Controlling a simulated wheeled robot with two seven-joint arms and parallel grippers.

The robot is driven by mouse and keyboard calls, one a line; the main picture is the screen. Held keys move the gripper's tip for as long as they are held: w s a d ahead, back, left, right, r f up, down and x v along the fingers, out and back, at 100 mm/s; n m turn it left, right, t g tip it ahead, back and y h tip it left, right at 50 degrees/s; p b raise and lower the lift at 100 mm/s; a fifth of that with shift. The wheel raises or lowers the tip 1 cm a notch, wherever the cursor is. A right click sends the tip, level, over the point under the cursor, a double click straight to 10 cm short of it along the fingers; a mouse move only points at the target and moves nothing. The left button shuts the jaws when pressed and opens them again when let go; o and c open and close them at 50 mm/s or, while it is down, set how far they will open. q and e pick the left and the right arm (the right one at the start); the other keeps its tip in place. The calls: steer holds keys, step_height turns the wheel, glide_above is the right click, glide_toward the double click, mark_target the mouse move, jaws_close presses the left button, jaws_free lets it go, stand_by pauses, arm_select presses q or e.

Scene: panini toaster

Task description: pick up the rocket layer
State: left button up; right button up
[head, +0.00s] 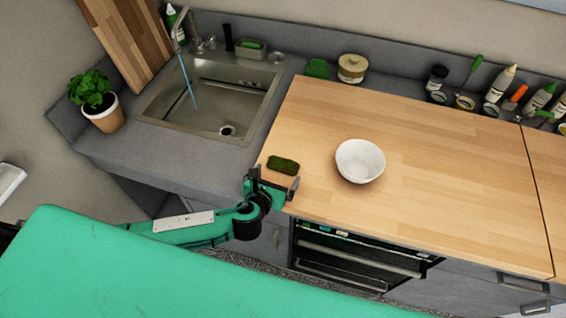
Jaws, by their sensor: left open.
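The rocket layer (283,165) looks like a small dark green leafy slab. It lies flat on the left front part of the wooden worktop (440,190). My left gripper (273,183) is at the worktop's front left edge, just on the near side of the rocket layer. Its fingers are apart and nothing shows between them. The gripper appears close to the slab, but I cannot tell its height above the wood. My right gripper is not in view.
A white bowl (360,161) stands right of the rocket layer. A sink (215,95) with running water is at the left, near a potted plant (98,104). A round tin (352,69) and several bottles line the back. The worktop's right part is clear.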

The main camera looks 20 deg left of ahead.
mark_target(283, 164)
arm_select(q)
steer(key=x, duration=0.2)
steer(key=p+x, duration=0.1)
steer(key=shift+w+r, duration=0.25)
steer(key=shift+w+f, duration=0.2)
steer(key=shift+w, duration=0.1)
steer(key=c, duration=0.8)
step_height(283, 164, up, 20)
steer(key=b, duration=0.2)
steer(key=shift+b, duration=0.35)
